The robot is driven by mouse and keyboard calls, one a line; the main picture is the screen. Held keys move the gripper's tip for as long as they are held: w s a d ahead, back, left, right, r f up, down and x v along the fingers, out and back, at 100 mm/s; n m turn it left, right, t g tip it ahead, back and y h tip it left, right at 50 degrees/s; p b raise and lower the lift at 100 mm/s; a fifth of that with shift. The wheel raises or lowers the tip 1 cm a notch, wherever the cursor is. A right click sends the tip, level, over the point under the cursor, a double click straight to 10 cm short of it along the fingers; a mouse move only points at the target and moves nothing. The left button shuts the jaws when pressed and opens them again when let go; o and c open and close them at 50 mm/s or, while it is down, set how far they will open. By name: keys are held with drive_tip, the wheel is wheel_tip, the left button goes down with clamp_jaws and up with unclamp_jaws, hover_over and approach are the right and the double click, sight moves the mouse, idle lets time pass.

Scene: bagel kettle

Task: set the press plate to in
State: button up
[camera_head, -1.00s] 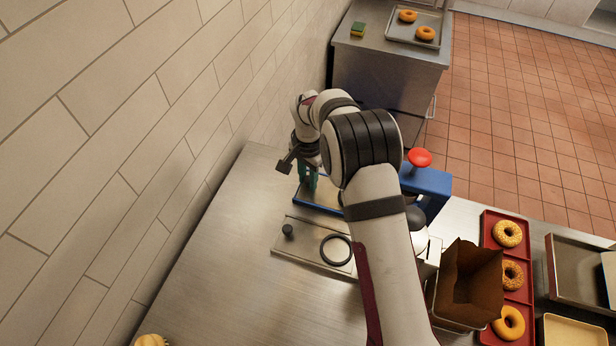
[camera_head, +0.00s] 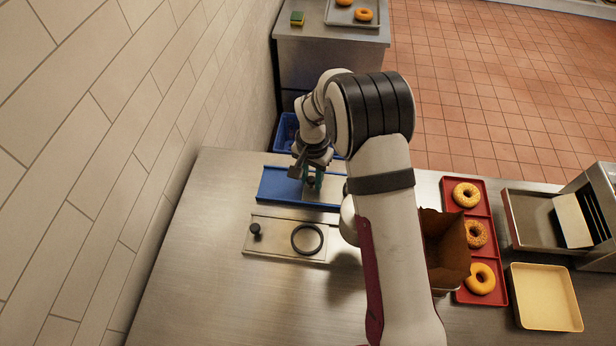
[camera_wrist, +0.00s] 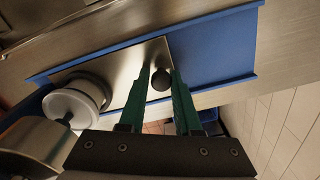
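The press plate (camera_wrist: 126,72) is a flat metal plate with a black knob (camera_wrist: 160,80) near its end, lying on a blue base (camera_wrist: 215,48) in the wrist view. In the head view the blue base (camera_head: 275,184) lies along the counter, partly hidden by my gripper and arm. My gripper (camera_head: 312,182) is down at the plate. Its two green fingers stand on either side of the black knob, very close to it; I cannot tell whether they press on it. A round white and metal part (camera_wrist: 75,102) stands over the other end of the plate in the wrist view.
A second metal plate (camera_head: 280,252) with a black knob and black ring lies in front of the blue base. A tiled wall (camera_head: 120,150) runs along the left. A brown paper bag (camera_head: 445,245), a red tray (camera_head: 478,208) with bagels and a yellow tray (camera_head: 545,298) stand to the right.

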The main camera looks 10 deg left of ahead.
drive_tip(key=o, duration=0.4)
drive_tip(key=shift+d, duration=0.15)
wheel_tip(320, 180, up, 16)
drive_tip(key=shift+f, duration=0.15)
drive_tip(key=s+d+r+t, duration=0.1)
drive_tip(key=s+d+r, duration=0.2)
drive_tip(key=s+r, duration=0.1)
drive_tip(key=s+d+r+t+y, duration=0.1)
drive_tip(key=s+d+r+t, duration=0.1)
drive_tip(key=s+d+r, duration=0.1)
drive_tip(key=s+d+r+t+y, duration=0.1)
drive_tip(key=s+d+r, duration=0.2)
drive_tip(key=s+r, duration=0.3)
drive_tip(key=shift+s+d+t, duration=0.15)
drive_tip(key=shift+s+t, duration=0.15)
drive_tip(key=shift+t, duration=0.1)
drive_tip(key=s+d+f+g, duration=0.1)
drive_tip(key=s+f, duration=0.3)
drive_tip(key=s, duration=0.4)
drive_tip(key=s+d+f+m+g, duration=0.1)
drive_tip(key=s+f+g, duration=0.3)
drive_tip(key=s, duration=0.4)
drive_tip(key=shift+d+f, duration=0.15)
drive_tip(key=shift+f, duration=0.4)
